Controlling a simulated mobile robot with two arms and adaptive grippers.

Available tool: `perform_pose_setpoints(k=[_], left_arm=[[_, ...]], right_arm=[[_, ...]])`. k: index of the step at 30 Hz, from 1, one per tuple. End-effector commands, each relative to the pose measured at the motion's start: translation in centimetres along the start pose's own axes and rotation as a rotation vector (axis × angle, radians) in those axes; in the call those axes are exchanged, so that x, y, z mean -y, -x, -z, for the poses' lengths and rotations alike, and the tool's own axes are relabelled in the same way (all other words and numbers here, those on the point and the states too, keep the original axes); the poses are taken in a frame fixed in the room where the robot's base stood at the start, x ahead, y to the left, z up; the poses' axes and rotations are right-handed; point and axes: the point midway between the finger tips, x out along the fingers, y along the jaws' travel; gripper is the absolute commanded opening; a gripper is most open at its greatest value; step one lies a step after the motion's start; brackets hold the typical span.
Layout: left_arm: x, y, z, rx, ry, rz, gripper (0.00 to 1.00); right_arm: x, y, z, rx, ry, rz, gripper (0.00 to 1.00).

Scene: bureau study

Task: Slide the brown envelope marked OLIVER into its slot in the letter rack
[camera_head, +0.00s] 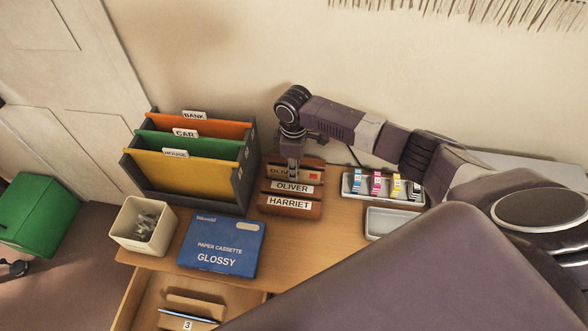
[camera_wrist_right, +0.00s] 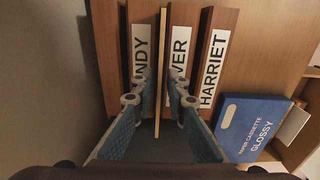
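The brown envelope (camera_head: 283,171), its lettering partly covered by my gripper and with a red stamp, stands upright in the wooden letter rack (camera_head: 290,209), directly behind the OLIVER label. In the right wrist view the envelope (camera_wrist_right: 161,50) is a thin tan edge between the ANDY label (camera_wrist_right: 140,50) and the OLIVER label (camera_wrist_right: 179,55). My right gripper (camera_head: 294,170) is over the rack, pointing down. Its fingers (camera_wrist_right: 160,80) stand either side of the envelope, with a gap on each side. The envelope's lower part is hidden. My left gripper is not in view.
A file holder (camera_head: 246,190) with coloured folders stands left of the rack. A blue paper cassette box (camera_head: 222,245) and a cream cup (camera_head: 135,238) lie in front. An ink cartridge tray (camera_head: 350,184) and an empty tray (camera_head: 380,224) are right. A drawer (camera_head: 150,290) is open below.

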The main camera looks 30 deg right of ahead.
Motion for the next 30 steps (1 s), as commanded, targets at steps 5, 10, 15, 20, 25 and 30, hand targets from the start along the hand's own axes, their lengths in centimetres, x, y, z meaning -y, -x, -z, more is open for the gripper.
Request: perform_pose_setpoints(k=[5,10,15,20,25,30], left_arm=[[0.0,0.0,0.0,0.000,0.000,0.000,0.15],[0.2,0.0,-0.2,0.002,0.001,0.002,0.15],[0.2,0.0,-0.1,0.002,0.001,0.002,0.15],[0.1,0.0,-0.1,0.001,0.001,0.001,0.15],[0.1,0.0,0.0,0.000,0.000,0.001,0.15],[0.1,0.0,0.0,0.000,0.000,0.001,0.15]], right_arm=[[0.0,0.0,0.0,0.000,0.000,0.000,0.25],[0.0,0.1,0.0,0.000,0.000,0.000,0.25],[-0.1,1.5,0.0,-0.001,0.000,-0.002,0.25],[-0.1,4.8,0.1,-0.003,0.001,-0.004,0.25],[-0.1,8.4,0.1,-0.003,0.001,-0.004,0.25],[-0.1,10.9,0.1,-0.002,0.000,-0.002,0.25]])
